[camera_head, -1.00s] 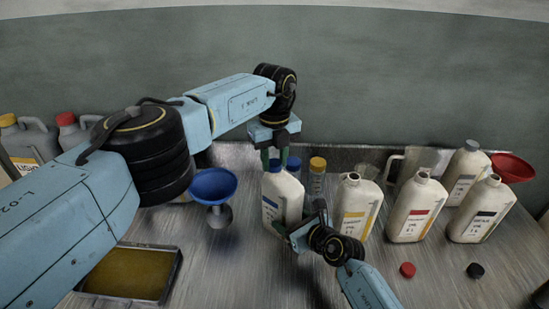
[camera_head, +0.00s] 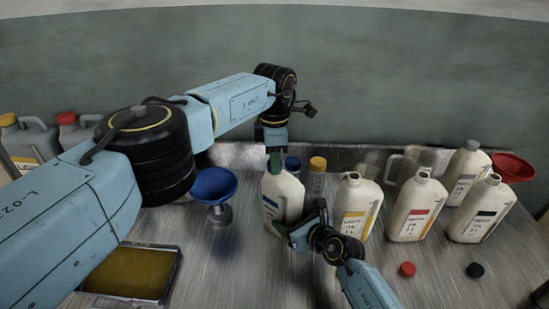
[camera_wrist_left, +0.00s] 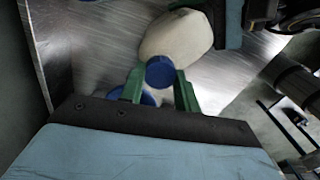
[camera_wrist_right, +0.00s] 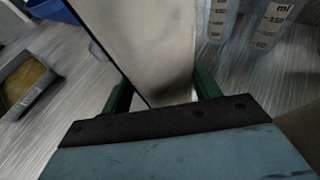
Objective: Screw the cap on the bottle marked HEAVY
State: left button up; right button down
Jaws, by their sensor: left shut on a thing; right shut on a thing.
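A white bottle (camera_head: 283,197) with a blue-edged label stands upright left of the other white bottles; its label text cannot be read. My left gripper (camera_head: 274,161) is above its neck, pointing down, shut on a blue cap (camera_wrist_left: 159,72). The cap sits at the top of the bottle, which also shows in the left wrist view (camera_wrist_left: 178,36); how far it is threaded cannot be told. My right gripper (camera_head: 297,228) is low at the bottle's front and shut on its body, which fills the middle of the right wrist view (camera_wrist_right: 150,45).
Three white bottles (camera_head: 355,205) (camera_head: 416,208) (camera_head: 481,210) stand open to the right. A red cap (camera_head: 407,269) and a black cap (camera_head: 475,270) lie in front. A blue funnel (camera_head: 214,184) and a tray (camera_head: 172,276) are left. Blue- and yellow-topped containers (camera_head: 293,163) (camera_head: 317,164) stand close behind.

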pick_arm(q)
jog(key=m, duration=0.3)
pick_arm(e)
jog(key=shift+d, duration=0.1)
pick_arm(q)
jog(key=o, duration=1.2)
notch_tip(320, 180, up, 12)
pick_arm(e)
jog(key=shift+c, duration=1.4)
grip_release()
pick_arm(q)
jog(key=shift+a, duration=0.1)
